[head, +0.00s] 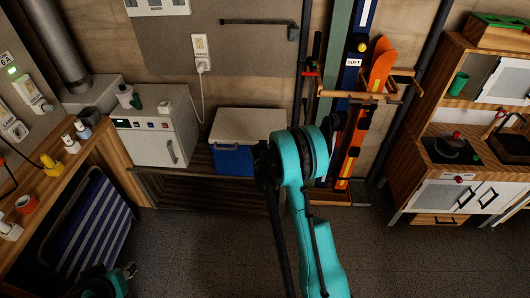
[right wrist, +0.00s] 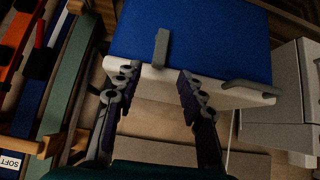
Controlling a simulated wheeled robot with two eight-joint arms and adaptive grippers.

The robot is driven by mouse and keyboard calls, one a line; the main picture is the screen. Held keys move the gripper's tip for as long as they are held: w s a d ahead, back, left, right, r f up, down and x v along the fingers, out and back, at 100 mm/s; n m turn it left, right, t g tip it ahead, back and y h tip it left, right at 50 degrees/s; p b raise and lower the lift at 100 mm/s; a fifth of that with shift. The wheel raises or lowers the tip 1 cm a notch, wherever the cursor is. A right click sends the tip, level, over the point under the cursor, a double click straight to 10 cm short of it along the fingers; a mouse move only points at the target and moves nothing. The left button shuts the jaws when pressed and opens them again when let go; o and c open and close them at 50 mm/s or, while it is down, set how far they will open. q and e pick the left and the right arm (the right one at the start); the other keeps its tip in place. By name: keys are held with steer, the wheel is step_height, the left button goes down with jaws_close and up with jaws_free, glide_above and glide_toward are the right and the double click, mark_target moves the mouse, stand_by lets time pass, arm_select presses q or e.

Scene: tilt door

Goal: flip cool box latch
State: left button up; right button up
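The cool box has a blue body (head: 232,161) and a white lid (head: 250,124). It stands on a low wooden bench in the head view, its right front hidden by my right arm. In the right wrist view the blue body (right wrist: 205,35) appears above the lid's white edge (right wrist: 232,96). A grey latch (right wrist: 161,48) lies across the joint between body and lid. My right gripper (right wrist: 158,76) is open and empty, with one finger on either side of the latch's line; contact cannot be told. My left gripper (head: 129,270) is partly visible at the lower left, its opening unclear.
A grey handle (right wrist: 252,86) sits beside the latch along the box front. A white appliance (head: 155,130) stands left of the box. Skis (head: 380,65) on a wooden rack stand to the right. The floor (head: 210,250) in front is clear.

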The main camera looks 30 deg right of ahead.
steer(key=v, duration=0.3)
stand_by(0.5)
steer(key=s+a+r+n+y, duration=0.1)
steer(key=s+a+r, duration=0.5)
steer(key=s+r, duration=0.15)
steer(key=s+a+r+n+y, duration=0.1)
steer(key=s+a+r+n, duration=0.1)
steer(key=s+a+r, duration=0.45)
steer(key=s+a+r+n+y, duration=0.1)
steer(key=s+a, duration=0.2)
steer(key=s, duration=0.7)
steer(key=s+a+r+n+y, duration=0.1)
steer(key=s+a, duration=0.3)
steer(key=s, duration=0.6)
steer(key=shift+a+r+n+g+y, duration=0.25)
steer(key=shift+r+n+g, duration=0.2)
steer(key=shift+r, duration=0.4)
